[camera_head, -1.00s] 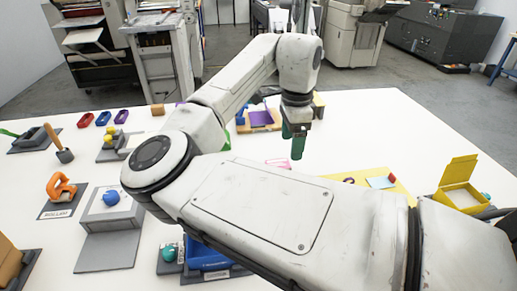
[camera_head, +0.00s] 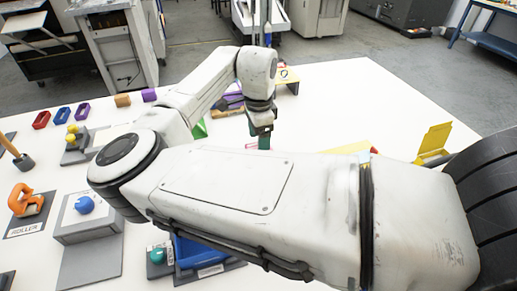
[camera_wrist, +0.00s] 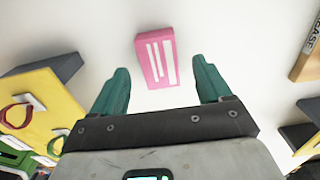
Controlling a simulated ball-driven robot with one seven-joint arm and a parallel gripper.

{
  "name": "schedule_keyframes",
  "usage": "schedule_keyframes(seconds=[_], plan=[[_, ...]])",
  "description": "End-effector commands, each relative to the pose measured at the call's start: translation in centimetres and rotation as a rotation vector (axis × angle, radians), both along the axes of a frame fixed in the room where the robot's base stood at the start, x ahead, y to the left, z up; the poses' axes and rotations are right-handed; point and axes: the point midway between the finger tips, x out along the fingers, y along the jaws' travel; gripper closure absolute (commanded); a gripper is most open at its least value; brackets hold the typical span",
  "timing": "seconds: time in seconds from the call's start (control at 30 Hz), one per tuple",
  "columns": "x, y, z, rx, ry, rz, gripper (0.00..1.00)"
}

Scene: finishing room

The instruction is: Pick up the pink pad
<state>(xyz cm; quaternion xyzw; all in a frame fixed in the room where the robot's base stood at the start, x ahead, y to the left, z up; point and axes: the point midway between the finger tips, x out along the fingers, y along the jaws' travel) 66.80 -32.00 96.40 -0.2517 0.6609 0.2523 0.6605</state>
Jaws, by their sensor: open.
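The pink pad (camera_wrist: 152,58) is a small pink block with white stripes on its face. It lies on the white table, slightly turned, in the upper middle of the wrist view. In the head view only a pink edge of it (camera_head: 251,146) shows beside my gripper (camera_head: 264,141), with the rest hidden behind my arm. In the wrist view the green fingers of my gripper (camera_wrist: 160,68) are wide apart and empty. The pad lies between and a little beyond their tips, with bare table showing on both sides of it.
A yellow board (camera_wrist: 62,97) with a red band lies left in the wrist view. A wooden block with lettering (camera_wrist: 308,55) is at the upper right.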

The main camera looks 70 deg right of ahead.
Motion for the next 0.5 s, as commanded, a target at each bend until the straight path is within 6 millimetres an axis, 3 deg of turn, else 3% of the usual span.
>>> schedule_keyframes(seconds=[0.2,0.43,0.5], plan=[[0.0,0.0,-2.2,0.001,0.000,0.001,0.22],[0.0,0.0,-2.3,0.000,0.000,0.000,0.22],[0.0,0.0,-2.3,0.000,0.000,0.000,0.28]])
